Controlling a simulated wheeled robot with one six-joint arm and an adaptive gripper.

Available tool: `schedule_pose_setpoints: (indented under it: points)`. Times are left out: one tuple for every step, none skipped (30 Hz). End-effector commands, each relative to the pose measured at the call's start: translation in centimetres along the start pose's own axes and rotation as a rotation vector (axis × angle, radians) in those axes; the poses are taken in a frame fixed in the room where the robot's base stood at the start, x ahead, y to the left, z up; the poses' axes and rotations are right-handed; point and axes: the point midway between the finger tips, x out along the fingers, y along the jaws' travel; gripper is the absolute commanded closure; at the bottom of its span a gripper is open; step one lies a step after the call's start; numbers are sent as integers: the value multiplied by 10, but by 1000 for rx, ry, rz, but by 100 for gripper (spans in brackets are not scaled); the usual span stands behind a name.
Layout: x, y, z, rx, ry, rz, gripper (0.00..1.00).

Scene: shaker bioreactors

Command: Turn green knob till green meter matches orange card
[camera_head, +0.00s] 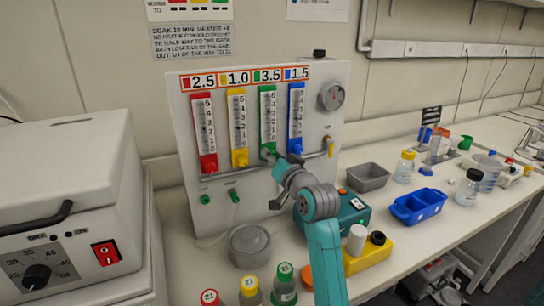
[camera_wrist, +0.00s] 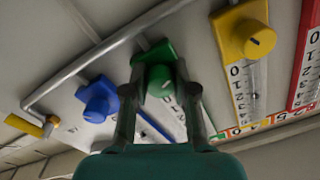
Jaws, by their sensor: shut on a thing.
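The white panel (camera_head: 330,130) on the back wall holds red, yellow, green and blue meters. The green meter (camera_head: 268,112) has a 0 to 5 scale; its float level is too small to read. The orange card (camera_head: 246,77) above the meters shows 3.5 by the green square. My gripper (camera_head: 272,160) is at the foot of the green meter. In the wrist view, my gripper (camera_wrist: 160,92) has one finger on each side of the green knob (camera_wrist: 160,80) and is shut on it. The knob's face with a small mark shows between the fingers.
The yellow knob (camera_wrist: 258,40) and blue knob (camera_wrist: 97,97) flank the green one closely. A metal pipe (camera_wrist: 90,62) runs past them.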

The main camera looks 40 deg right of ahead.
Motion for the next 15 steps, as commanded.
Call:
schedule_pose_setpoints:
  points:
    - [0,0,0,23,2,0,100]
    - [0,0,0,35,2,0,100]
    - [0,0,0,52,3,0,100]
    - [0,0,0,61,3,0,100]
    - [0,0,0,71,4,0,100]
    - [0,0,0,83,4,0,100]
    - [0,0,0,89,5,0,100]
    - [0,0,0,95,5,0,100]
    - [0,0,0,102,5,0,100]
    - [0,0,0,106,5,0,100]
    - [0,0,0,109,5,0,100]
    - [0,0,0,112,6,0,100]
    - [0,0,0,113,6,0,100]
    - [0,0,0,114,6,0,100]
    - [0,0,0,115,6,0,100]
